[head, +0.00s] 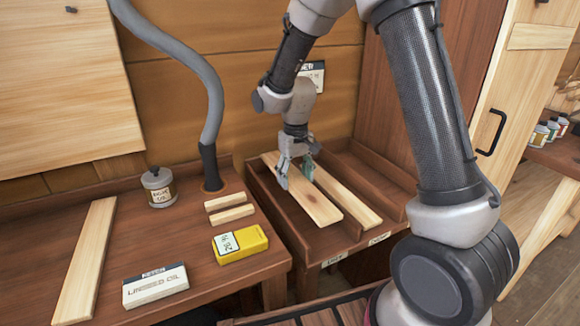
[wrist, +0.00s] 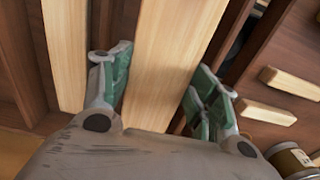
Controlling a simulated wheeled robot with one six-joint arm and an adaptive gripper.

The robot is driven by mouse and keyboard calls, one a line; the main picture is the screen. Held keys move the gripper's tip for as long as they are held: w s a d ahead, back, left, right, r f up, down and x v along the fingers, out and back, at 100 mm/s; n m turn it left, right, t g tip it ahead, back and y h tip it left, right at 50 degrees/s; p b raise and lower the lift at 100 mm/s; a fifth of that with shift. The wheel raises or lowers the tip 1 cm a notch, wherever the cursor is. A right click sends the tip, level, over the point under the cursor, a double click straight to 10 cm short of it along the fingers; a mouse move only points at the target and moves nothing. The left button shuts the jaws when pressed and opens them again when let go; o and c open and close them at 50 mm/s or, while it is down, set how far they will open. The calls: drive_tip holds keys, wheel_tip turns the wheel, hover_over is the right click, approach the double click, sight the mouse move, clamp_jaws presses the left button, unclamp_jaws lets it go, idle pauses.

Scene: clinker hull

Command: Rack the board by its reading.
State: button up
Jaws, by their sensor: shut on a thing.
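In the wrist view the board (wrist: 172,60) runs between the green finger pads. It lies lengthwise over the left part of the brown rack (head: 262,192); I cannot tell if it touches the rack floor. A second pale board (head: 352,193) lies to its right in the rack. The rack front has two small labels, left (head: 335,260) and right (head: 378,239), too small to read surely. A yellow meter (head: 240,243) lies on the bench; its display is upside down and hard to read.
The left bench (head: 215,275) holds a long board (head: 88,258), two short sticks (head: 229,208), a tin (head: 158,187) and a linseed oil card (head: 155,286). A grey hose (head: 210,100) rises at its back. A wall sign (head: 315,72) is partly behind my arm.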

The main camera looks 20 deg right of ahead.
sight(295, 206)
drive_tip(key=shift+w+f, duration=0.1)
drive_tip(key=shift+f, duration=3.7)
drive_tip(key=shift+f, duration=0.4)
drive_tip(key=o, duration=1.2)
